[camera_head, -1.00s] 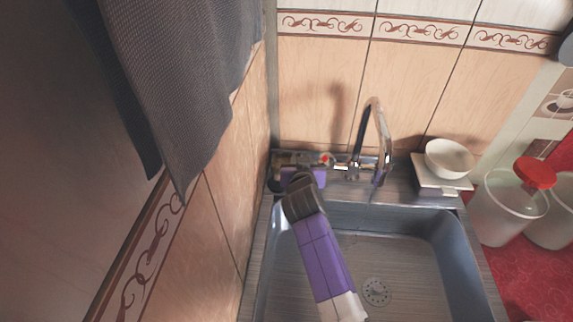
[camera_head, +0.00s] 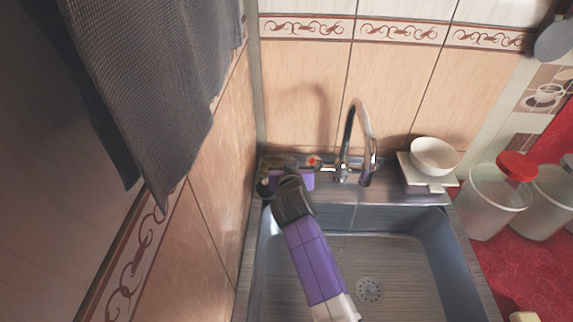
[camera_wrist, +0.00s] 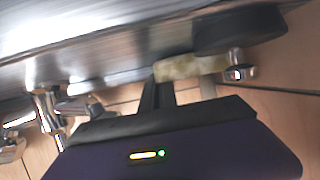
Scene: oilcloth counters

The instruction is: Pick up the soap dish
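My gripper (camera_wrist: 160,94) is at the back left corner of the sink ledge, beside the tap. In the wrist view its two dark fingers lie close together. Their tips overlap a mottled yellow-green block (camera_wrist: 178,67); I cannot tell whether they grip it. A dark, rounded object (camera_wrist: 240,30) sits just beyond it, possibly the soap dish. In the head view a dark shape (camera_head: 264,187) shows in that corner, largely hidden by my arm and purple gripper body. I cannot identify the soap dish for certain.
The chrome tap (camera_head: 354,135) stands right of my gripper. A white bowl (camera_head: 434,155) sits on a square white stand (camera_head: 413,178) at the ledge's right. The sink (camera_head: 400,270) looks empty. Clear containers (camera_head: 490,205) stand farther right. A grey cloth (camera_head: 150,90) hangs at left.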

